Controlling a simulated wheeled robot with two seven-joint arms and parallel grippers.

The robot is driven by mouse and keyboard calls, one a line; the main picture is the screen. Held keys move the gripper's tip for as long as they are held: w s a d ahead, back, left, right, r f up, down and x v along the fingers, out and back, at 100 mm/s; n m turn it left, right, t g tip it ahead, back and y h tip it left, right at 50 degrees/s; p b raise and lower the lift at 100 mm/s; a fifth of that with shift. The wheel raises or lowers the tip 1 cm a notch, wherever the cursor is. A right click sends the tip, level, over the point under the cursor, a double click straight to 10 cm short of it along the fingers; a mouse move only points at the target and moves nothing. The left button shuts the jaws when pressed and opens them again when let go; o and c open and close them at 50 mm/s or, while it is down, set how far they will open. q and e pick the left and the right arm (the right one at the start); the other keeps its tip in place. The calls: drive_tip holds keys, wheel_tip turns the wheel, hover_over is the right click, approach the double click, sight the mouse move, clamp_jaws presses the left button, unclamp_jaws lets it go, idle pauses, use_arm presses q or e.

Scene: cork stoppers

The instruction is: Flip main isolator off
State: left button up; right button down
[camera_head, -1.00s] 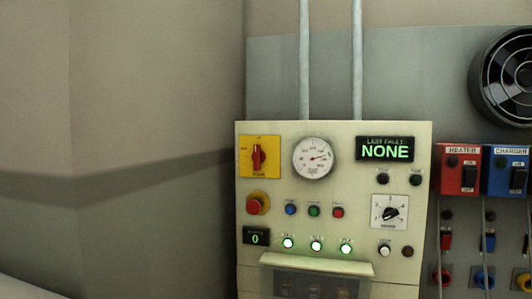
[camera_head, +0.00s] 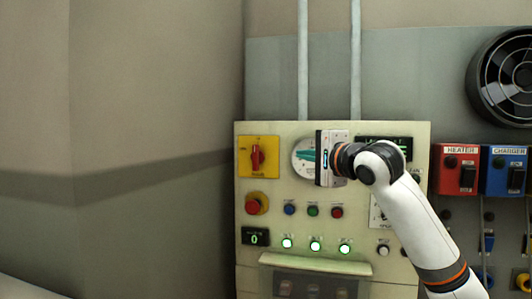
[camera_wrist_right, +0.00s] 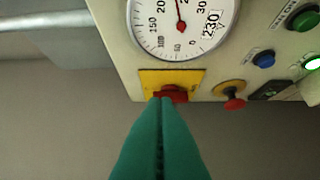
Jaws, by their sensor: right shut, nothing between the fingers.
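The main isolator is a red rotary knob (camera_head: 257,157) on a yellow plate (camera_head: 244,170) at the panel's upper left. Its handle stands upright in the head view. In the right wrist view the red knob (camera_wrist_right: 174,92) on its yellow plate (camera_wrist_right: 190,77) lies just beyond my fingertips, which cover part of it. My right gripper (camera_head: 298,155) is in front of the gauge, to the right of the isolator and apart from it in the head view. Its green fingers (camera_wrist_right: 161,101) are shut and empty, pointing at the knob. My left gripper is out of view.
The round gauge (camera_head: 301,169) is partly hidden behind my right gripper. A red mushroom button (camera_head: 254,205) sits below the isolator, with coloured buttons and lit green lamps (camera_head: 316,246) nearby. The fault display (camera_head: 400,142) is partly covered by my arm. Left of the panel is bare wall.

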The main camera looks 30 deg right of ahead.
drive_tip(key=shift+w, duration=0.1)
drive_tip(key=p, duration=0.6)
approach(259, 150)
drive_tip(key=w+d, duration=0.2)
drive_tip(key=d, duration=0.1)
drive_tip(key=shift+w+a+p, duration=0.4)
drive_tip(key=shift+w+a, duration=0.35)
drive_tip(key=shift+w, duration=0.15)
drive_tip(key=shift+w+a+p, duration=0.4)
drive_tip(key=shift+w+a, duration=0.3)
drive_tip(key=shift+w, duration=0.2)
